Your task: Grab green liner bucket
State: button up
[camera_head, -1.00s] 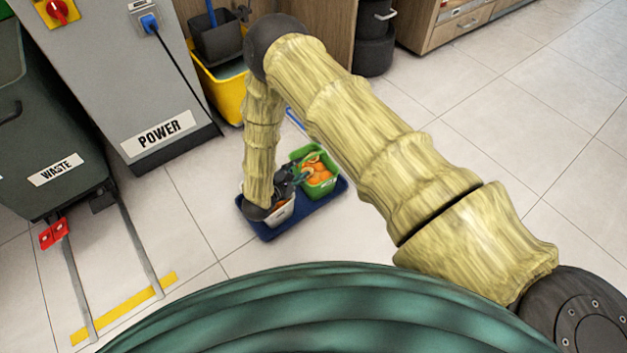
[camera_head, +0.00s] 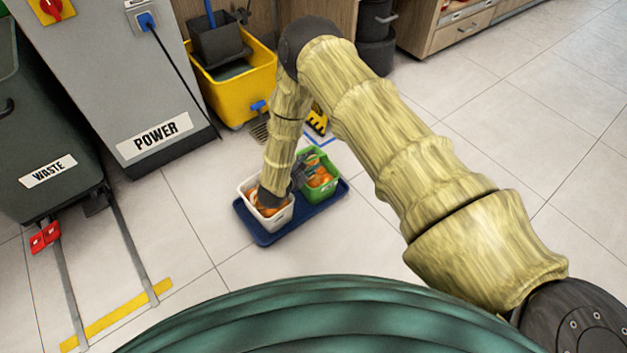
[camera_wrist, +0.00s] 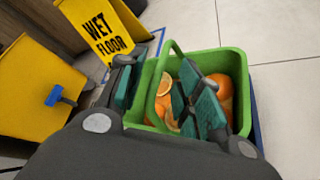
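The green bucket (camera_head: 333,186) holds orange fruit and stands on the right part of a dark blue tray (camera_head: 272,236). In the wrist view the green bucket (camera_wrist: 235,62) fills the middle, with whole and cut oranges inside and its green handle arched up. My gripper (camera_wrist: 158,78) is open, with one finger at the bucket's left side and the other over its inside. The handle passes between the two fingers; I cannot tell whether they touch it. In the head view my gripper (camera_head: 301,170) is partly hidden by my arm, at the green bucket's left side.
A white bucket (camera_head: 283,217) with oranges stands on the tray's left part, below my wrist. A yellow mop bucket (camera_head: 235,95) and a yellow wet floor sign (camera_wrist: 100,32) stand behind. A grey power cabinet (camera_head: 120,70) and waste bin (camera_head: 45,130) are left. Floor at right is clear.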

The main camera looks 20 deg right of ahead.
jog(key=shift+x, duration=1.1)
grip_shut()
